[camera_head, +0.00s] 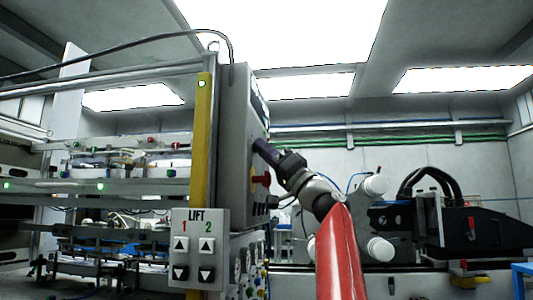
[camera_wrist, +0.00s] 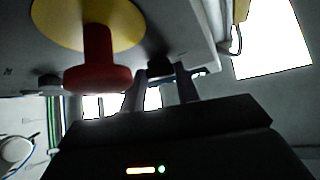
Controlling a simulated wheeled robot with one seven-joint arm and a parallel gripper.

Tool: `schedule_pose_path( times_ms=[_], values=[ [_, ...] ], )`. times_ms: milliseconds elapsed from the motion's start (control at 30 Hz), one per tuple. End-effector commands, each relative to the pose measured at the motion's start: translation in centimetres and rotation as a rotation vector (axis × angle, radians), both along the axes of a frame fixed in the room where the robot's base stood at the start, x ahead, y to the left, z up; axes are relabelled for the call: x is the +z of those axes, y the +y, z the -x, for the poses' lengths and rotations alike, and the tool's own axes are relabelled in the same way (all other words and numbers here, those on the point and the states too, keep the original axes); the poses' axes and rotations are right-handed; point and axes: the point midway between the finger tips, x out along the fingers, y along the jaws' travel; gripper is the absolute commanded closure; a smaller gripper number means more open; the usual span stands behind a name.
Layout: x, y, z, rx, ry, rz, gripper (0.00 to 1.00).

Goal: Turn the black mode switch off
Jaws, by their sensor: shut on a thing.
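My gripper (camera_head: 262,147) reaches the right-facing side of the grey control box (camera_head: 233,130) in the head view. In the wrist view my gripper (camera_wrist: 161,72) has its two dark fingers on either side of a small black switch (camera_wrist: 160,62) on the panel, and is shut on it. The switch's handle is partly hidden by the fingers, and its setting cannot be read. In the head view the switch is hidden behind the gripper.
A red mushroom button (camera_wrist: 98,78) on a yellow disc (camera_wrist: 70,22) sits close beside the fingers; the red button (camera_head: 262,180) also shows in the head view below the gripper. Another black knob (camera_wrist: 48,82) is farther left. A LIFT button box (camera_head: 200,248) stands below.

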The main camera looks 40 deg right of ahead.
Motion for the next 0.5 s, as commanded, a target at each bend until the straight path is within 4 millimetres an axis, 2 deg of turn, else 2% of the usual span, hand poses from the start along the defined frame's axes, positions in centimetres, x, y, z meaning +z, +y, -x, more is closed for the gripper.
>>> schedule_pose_path(
  times_ms=[333,367,500],
  values=[
    [-0.01,-0.02,-0.04,0.000,0.000,-0.001,0.91],
    [-0.01,-0.02,-0.04,0.000,0.000,-0.001,0.65],
    [0.01,-0.01,-0.03,0.000,0.000,-0.001,0.47]
  ],
)
